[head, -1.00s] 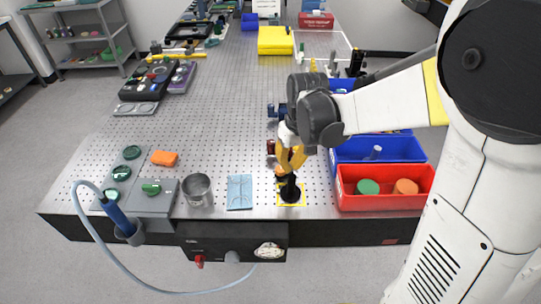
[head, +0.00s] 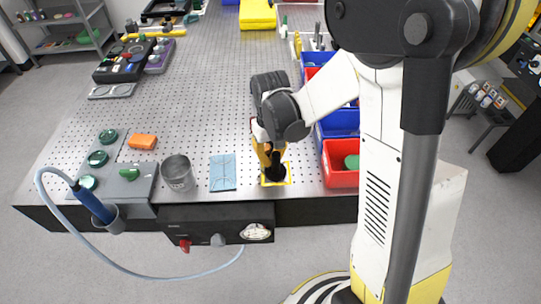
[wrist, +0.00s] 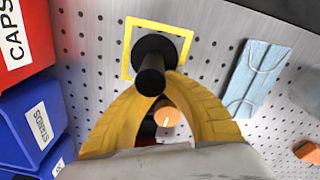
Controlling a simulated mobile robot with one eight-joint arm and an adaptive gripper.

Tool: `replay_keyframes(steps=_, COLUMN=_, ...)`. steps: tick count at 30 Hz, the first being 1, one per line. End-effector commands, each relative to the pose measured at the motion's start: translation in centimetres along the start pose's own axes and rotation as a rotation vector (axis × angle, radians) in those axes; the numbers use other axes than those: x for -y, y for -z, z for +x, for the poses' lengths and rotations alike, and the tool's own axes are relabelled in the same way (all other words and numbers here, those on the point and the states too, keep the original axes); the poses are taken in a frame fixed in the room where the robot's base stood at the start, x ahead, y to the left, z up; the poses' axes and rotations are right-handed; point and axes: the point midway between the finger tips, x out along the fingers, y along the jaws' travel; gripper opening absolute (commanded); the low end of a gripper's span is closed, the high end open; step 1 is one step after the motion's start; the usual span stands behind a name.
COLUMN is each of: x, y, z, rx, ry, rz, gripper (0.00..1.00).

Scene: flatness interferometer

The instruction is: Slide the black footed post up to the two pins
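The black footed post (head: 276,174) stands on the perforated table near its front edge, inside a yellow square outline (head: 289,181). In the wrist view the post (wrist: 150,82) rises from its round black foot (wrist: 148,45). The foot lies within the yellow outline (wrist: 127,50). My gripper (head: 272,162) reaches down to the post. Its yellow fingers (wrist: 156,84) converge on both sides of the post and appear to touch it. An orange-topped piece (wrist: 168,116) shows between the fingers, behind the post. I cannot make out the two pins.
A red bin (head: 340,176) and blue bins (head: 338,125) stand close on the right. An orange block (head: 142,142) lies farther left. The middle of the table is clear.

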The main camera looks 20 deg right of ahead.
Motion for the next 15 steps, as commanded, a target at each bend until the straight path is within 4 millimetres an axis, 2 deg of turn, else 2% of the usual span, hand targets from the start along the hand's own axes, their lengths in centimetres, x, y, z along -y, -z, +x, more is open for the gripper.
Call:
replay_keyframes(steps=9, x=0.0, y=-0.1, z=0.0, rx=0.0, ry=0.0, rz=0.0, gripper=0.0)
replay_keyframes(steps=15, x=0.0, y=-1.6, z=0.1, rx=0.001, ry=0.0, rz=0.0, gripper=0.0)
